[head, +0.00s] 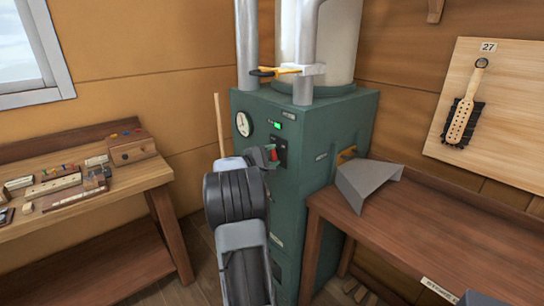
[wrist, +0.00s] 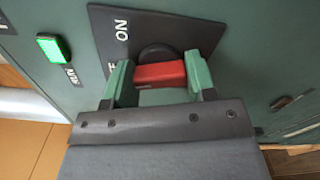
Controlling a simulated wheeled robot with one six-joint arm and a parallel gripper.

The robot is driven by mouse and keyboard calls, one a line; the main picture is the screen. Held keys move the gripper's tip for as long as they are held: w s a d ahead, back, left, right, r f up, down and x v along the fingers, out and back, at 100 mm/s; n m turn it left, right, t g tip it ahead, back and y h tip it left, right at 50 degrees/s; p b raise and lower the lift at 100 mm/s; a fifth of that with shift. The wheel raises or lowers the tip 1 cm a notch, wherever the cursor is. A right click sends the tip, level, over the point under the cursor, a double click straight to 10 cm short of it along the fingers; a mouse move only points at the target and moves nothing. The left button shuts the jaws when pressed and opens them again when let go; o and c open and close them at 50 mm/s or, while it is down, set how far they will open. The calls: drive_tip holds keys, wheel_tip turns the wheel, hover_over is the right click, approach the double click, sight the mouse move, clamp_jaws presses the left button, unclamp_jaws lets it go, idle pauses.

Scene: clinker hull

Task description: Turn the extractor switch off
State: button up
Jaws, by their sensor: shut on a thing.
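The extractor switch is a red handle (wrist: 160,75) on a round black hub, mounted on a dark plate (wrist: 108,22) on the green cabinet (head: 315,150). The red handle (head: 273,153) also shows in the head view, partly behind my arm. My gripper (wrist: 160,78) has its two green fingers on either side of the red handle, shut on it. The word ON stands on the plate above the handle in the wrist view. Another marking left of the handle is mostly hidden by a finger. A green lamp (wrist: 53,48) beside the plate is lit.
A round gauge (head: 243,124) sits on the cabinet's front. A wooden bench (head: 95,200) with small items stands at the left. A brown table (head: 400,235) with a grey angular hood (head: 366,180) stands close at the right. Pipes rise from the cabinet top.

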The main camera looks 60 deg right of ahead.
drive_tip(key=shift+n, duration=0.7)
drive_tip(key=o, duration=0.9)
drive_tip(key=shift+o, duration=0.2)
drive_tip(key=b+v, duration=0.1)
drive_tip(key=v, duration=1.3)
drive_tip(key=shift+d, duration=0.1)
